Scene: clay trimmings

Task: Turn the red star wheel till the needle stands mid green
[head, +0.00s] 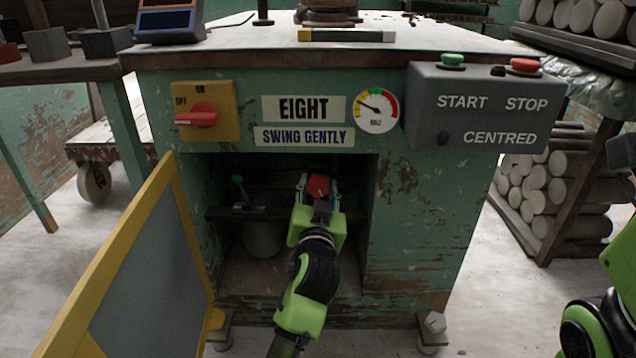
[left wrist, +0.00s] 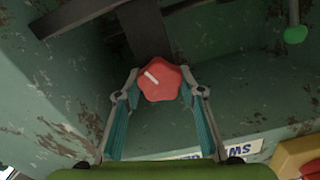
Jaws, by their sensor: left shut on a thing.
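The red star wheel (head: 318,186) is inside the open bay of the green cabinet. In the left wrist view the wheel (left wrist: 163,84) shows a white mark slanting to the upper left. My left gripper (head: 319,190) reaches into the bay and is shut on the wheel, one finger on each side; its fingers also show in the left wrist view (left wrist: 160,90). The round gauge (head: 377,111) sits on the cabinet front, right of the EIGHT plate. Its needle points left and slightly up; the exact band at its tip is too small to tell.
A yellow-framed door (head: 138,262) stands open at left. A green-knobbed lever (head: 238,181) is left of the wheel, inside the bay. A yellow switch box with a red knob (head: 202,115) and a grey START/STOP box (head: 473,120) flank the bay above.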

